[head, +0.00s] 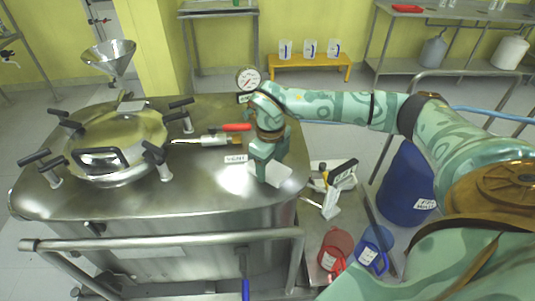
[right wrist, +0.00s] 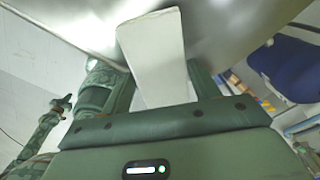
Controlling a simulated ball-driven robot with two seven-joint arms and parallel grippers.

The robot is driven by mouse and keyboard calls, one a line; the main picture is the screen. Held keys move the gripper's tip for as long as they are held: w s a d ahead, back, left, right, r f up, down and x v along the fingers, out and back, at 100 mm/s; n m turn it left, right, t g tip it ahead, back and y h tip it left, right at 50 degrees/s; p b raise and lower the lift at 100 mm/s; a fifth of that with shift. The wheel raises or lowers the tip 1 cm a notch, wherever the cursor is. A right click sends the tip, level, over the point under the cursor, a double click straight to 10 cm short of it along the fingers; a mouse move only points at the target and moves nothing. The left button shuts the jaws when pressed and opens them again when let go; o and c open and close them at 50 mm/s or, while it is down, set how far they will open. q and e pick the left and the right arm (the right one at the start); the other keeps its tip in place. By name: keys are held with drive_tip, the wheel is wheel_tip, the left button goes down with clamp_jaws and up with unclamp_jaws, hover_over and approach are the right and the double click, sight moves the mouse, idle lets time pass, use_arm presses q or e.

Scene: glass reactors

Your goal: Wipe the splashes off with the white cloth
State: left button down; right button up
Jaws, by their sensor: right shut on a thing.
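The white cloth (head: 275,174) is a pale, folded-looking piece at the right end of the steel vessel top (head: 215,190). My right gripper (head: 268,160) points down there and is shut on the cloth, which appears at or just above the metal. In the right wrist view, the cloth (right wrist: 155,50) stands out between the two green fingers, against shiny steel. I cannot make out any splashes; the gripper and cloth hide part of the surface. My left gripper is not in view.
A round hatch with black clamp handles (head: 118,145) fills the vessel's left side. A gauge (head: 248,78), a red-handled tool (head: 230,127) and a VENT label (head: 235,159) are near my gripper. A rail (head: 160,240) crosses the front. Red (head: 335,248) and blue (head: 373,246) jugs stand right.

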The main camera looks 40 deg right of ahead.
wheel_tip(320, 180, up, 2)
drive_tip(key=shift+r+p, duration=0.2)
drive_tip(key=shift+p, duration=0.6)
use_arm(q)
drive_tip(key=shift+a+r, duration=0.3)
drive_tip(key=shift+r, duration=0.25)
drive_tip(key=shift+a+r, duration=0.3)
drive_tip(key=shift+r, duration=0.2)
